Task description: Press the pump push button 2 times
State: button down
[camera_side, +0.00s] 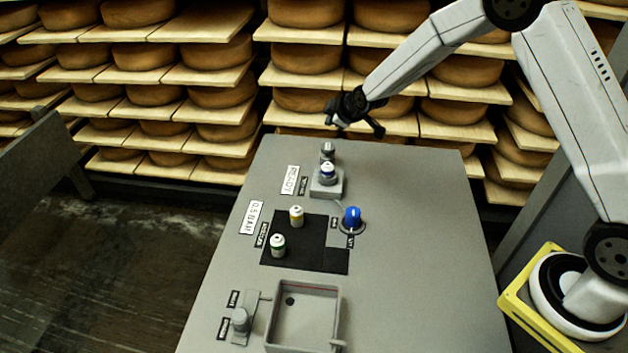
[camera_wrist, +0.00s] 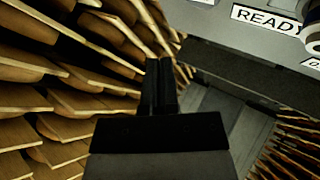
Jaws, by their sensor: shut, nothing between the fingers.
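The grey panel (camera_side: 400,200) holds several controls; I cannot read which one is marked as the pump push button. A small grey cylinder (camera_side: 327,148) stands near its far edge. Just in front, a white and blue vial (camera_side: 327,174) sits in a grey block beside the READY label (camera_side: 290,180). A grey knob (camera_side: 240,319) is at the near left, by two small black labels. My gripper (camera_side: 333,117) is above the far edge of the panel, apart from every control. In the wrist view its black fingers (camera_wrist: 160,68) are together and empty.
A blue dial (camera_side: 352,219) stands mid-panel. Two capped vials, one yellow-marked (camera_side: 296,215) and one green-marked (camera_side: 278,244), stand on a black pad (camera_side: 310,259). An open grey tray (camera_side: 304,340) is at the near end. Shelves of cheese wheels (camera_side: 220,90) rise behind.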

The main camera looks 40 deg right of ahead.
aim_at(327, 145)
notch_tip(327, 145, up, 4)
jog(key=shift+f, duration=0.1)
dwell(0.4)
jog(key=shift+f, duration=0.2)
jog(key=shift+f, duration=4.2)
jog(key=shift+f, duration=1.35)
dwell(0.7)
jog(key=shift+r, duration=1.3)
